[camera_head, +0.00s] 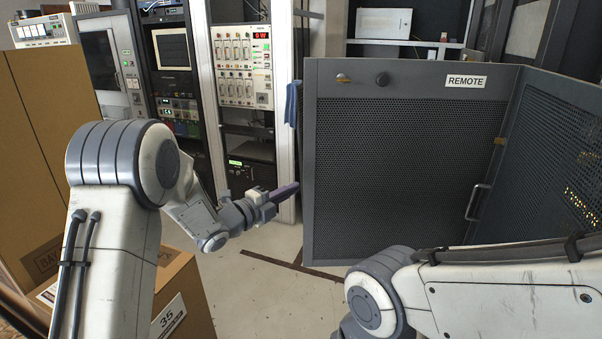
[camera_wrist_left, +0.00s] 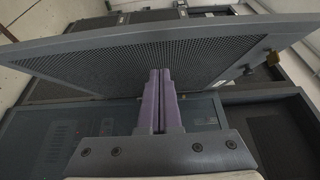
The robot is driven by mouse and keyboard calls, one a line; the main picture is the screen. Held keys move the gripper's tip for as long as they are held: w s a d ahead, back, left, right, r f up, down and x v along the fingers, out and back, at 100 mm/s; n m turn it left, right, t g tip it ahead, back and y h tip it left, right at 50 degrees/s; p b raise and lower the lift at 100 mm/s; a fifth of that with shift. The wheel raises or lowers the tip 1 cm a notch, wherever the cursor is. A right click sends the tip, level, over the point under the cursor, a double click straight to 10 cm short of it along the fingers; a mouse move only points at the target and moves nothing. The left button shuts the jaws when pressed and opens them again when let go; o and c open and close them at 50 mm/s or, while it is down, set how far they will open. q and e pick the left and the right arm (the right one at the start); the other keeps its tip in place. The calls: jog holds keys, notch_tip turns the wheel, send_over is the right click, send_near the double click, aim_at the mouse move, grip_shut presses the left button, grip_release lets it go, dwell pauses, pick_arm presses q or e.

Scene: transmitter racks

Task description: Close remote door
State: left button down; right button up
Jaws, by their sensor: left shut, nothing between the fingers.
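My right gripper is out of view; only my right arm shows at lower right.
Transmitter racks (camera_head: 240,65) stand behind, left of the door. Cardboard boxes (camera_head: 45,130) stand at the left beside my left arm. A handle (camera_head: 477,202) is near the corner of the two panels. The floor (camera_head: 270,300) below the left gripper is clear.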

aim_at(312, 171)
pick_arm(q)
jog(key=shift+w+d+p, duration=0.45)
jog(key=shift+w+p, duration=0.1)
jog(key=shift+w, duration=0.65)
jog(key=shift+w+d+p, duration=0.4)
jog(key=shift+w+p, duration=0.1)
jog(key=shift+w, duration=0.75)
jog(key=shift+w+d+p, duration=0.45)
jog(key=shift+w+p, duration=0.1)
jog(key=shift+w, duration=0.65)
